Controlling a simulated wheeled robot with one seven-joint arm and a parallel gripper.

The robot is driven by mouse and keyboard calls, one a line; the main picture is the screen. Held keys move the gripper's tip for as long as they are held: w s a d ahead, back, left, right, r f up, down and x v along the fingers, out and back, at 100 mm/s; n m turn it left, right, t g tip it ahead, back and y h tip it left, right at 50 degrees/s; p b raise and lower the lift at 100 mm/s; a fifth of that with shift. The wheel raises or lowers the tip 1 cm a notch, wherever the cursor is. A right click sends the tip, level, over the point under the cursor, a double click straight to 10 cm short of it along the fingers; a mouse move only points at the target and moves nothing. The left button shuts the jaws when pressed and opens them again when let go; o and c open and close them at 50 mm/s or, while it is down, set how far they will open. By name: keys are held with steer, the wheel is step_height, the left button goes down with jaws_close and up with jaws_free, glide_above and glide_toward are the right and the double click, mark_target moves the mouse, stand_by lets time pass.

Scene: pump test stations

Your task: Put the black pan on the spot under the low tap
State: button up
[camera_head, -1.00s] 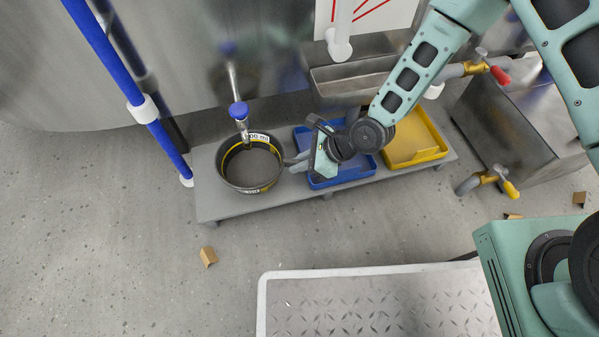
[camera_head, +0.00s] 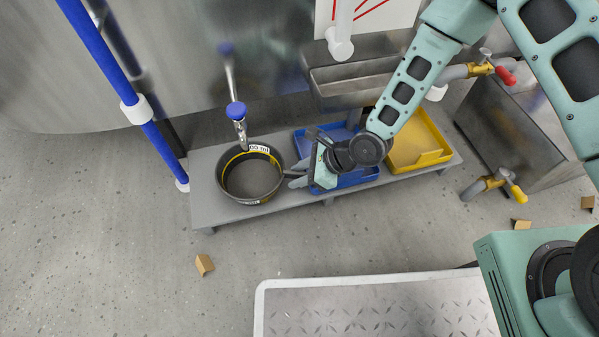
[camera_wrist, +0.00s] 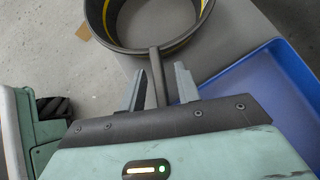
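The round black pan (camera_head: 250,196) with a yellow band and white label stands on the left part of the low grey platform. A low tap with a blue knob (camera_head: 237,111) comes down at its back rim. In the wrist view the pan (camera_wrist: 118,40) is at the top, and its handle (camera_wrist: 157,75) points toward me. My gripper (camera_head: 298,174) is to the right of the pan, at its handle. In the wrist view my gripper's two fingers (camera_wrist: 160,80) stand either side of the handle, with gaps showing on both sides. The surface under the pan is hidden.
A blue tray (camera_head: 350,181) and a yellow tray (camera_head: 420,160) sit on the platform (camera_head: 207,205) to the right. A blue pole (camera_head: 105,70) rises at left. A metal trough (camera_head: 355,85) is behind. Brass taps (camera_head: 490,183) stand at right. Floor in front is mostly clear.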

steer(key=shift+r, duration=0.3)
steer(key=p+v, duration=0.6)
steer(key=v, duration=0.4)
steer(key=shift+d+r, duration=0.2)
steer(key=shift+r, duration=0.05)
steer(key=s+d+r+n+g+h, duration=0.1)
steer(key=s+d+r+n+h, duration=0.15)
steer(key=r+n, duration=0.55)
steer(key=s+d+r+n+h, duration=0.15)
steer(key=r+n+h, duration=0.25)
steer(key=r+n, duration=0.4)
steer(key=s+d+r+n+h, duration=0.1)
steer(key=s+r+n, duration=1)
steer(key=s+r, duration=0.1)
steer(key=shift+d+r+h+p, duration=0.25)
steer(key=shift+r+h+p, duration=0.15)
steer(key=shift+r, duration=0.5)
steer(key=shift+s, duration=0.1)
